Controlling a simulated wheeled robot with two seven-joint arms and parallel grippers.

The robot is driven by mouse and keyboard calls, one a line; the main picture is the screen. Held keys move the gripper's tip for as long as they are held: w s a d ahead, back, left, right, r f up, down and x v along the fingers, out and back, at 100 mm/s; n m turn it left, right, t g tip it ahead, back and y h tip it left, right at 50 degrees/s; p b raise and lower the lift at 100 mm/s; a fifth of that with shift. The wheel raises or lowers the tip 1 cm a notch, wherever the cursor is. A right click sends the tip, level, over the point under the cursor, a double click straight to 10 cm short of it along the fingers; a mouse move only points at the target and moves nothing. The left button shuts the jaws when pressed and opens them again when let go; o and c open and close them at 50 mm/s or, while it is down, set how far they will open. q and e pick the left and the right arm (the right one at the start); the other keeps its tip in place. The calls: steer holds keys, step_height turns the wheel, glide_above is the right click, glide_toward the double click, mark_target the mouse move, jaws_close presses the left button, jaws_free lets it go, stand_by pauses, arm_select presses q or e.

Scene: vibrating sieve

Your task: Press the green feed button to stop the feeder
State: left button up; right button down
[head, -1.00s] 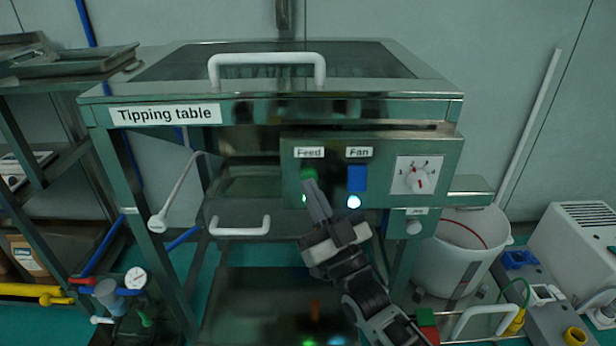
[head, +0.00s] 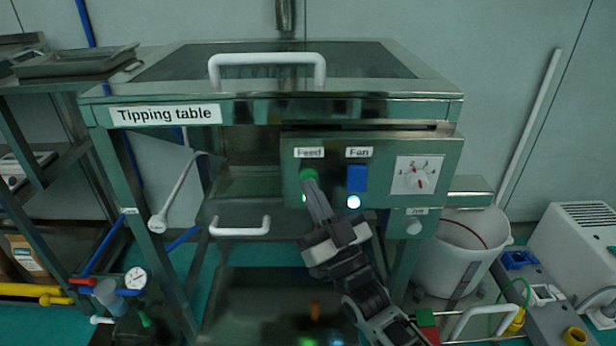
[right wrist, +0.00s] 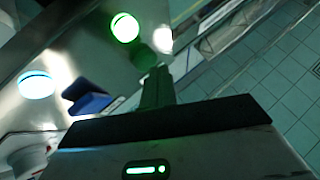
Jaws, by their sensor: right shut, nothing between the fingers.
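The green feed button (head: 307,174) sits under the "Feed" label on the control panel (head: 385,156) of the tipping table. A lit green lamp (head: 304,198) is just below it, partly hidden by my fingers. My right gripper (head: 311,185) is shut and empty, its fingertips at the button's lower edge. In the right wrist view the fingers (right wrist: 157,85) point at the dark green button (right wrist: 141,54), close to the glowing green lamp (right wrist: 125,27). I cannot tell whether they touch the button. My left gripper is not in view.
The blue fan button (head: 357,178) and its lit white lamp (head: 354,202) are just right of my fingers. A dial (head: 418,178) is farther right. A white drawer handle (head: 239,228) is lower left. A white bucket (head: 455,250) stands right of the table.

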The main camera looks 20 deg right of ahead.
steer(key=shift+w, duration=0.1)
stand_by(0.4)
steer(key=shift+w+d, duration=0.15)
steer(key=shift+w, duration=0.2)
steer(key=shift+s, duration=0.45)
steer(key=s+a+p, duration=0.2)
steer(key=s+p, duration=0.1)
steer(key=s, duration=0.2)
steer(key=shift+s, duration=0.4)
